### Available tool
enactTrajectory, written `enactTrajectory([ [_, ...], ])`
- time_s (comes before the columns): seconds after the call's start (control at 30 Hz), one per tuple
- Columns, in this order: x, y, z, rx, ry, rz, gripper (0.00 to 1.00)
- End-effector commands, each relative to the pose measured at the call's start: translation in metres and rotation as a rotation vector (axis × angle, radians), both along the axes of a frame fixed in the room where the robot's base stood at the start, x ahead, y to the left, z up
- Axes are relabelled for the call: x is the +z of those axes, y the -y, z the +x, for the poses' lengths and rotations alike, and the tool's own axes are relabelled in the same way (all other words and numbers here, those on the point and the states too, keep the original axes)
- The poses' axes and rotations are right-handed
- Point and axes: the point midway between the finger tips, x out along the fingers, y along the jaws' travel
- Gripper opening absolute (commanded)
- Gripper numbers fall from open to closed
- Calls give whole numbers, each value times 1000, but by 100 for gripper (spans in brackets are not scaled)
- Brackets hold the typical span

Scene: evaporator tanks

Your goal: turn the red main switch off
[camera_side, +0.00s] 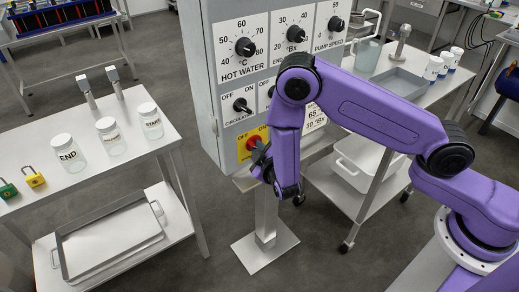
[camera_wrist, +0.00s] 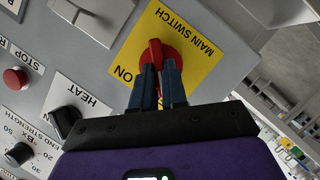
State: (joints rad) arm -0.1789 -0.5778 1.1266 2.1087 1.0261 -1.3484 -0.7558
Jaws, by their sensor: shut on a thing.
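The red main switch (camera_wrist: 155,52) sits on a yellow plate (camera_wrist: 184,40) lettered MAIN SWITCH and ON in the wrist view. In the side view the yellow plate (camera_side: 244,148) is low on the grey control panel, and my arm hides part of it. My gripper (camera_wrist: 158,78) is shut on the switch's red handle, with one dark finger on each side of it. The gripper's fingers cover the lower part of the plate. In the side view my gripper (camera_side: 259,155) reaches the plate from the right.
The panel carries knobs above the switch, such as the hot water knob (camera_side: 245,47) and the circulation knob (camera_side: 241,105). A red stop button (camera_wrist: 15,78) and a heat knob (camera_wrist: 66,120) are nearby. A left table (camera_side: 30,145) holds jars and padlocks. A right cart holds a tray (camera_side: 400,83).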

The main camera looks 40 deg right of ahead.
Motion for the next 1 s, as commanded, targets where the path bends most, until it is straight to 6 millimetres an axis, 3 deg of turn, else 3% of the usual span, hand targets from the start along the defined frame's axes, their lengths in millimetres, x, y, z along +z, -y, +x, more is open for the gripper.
enactTrajectory([
  [0.3, 1, -1, 0, 3, 2, -4, 0],
  [0.33, 1, -1, 0, 3, 2, -4, 22],
  [0.4, 1, -1, 0, 3, 2, -4, 38],
  [0.77, 1, -2, -4, 3, 0, -1, 38],
  [1.0, 10, -13, -36, 8, -1, -4, 38],
])
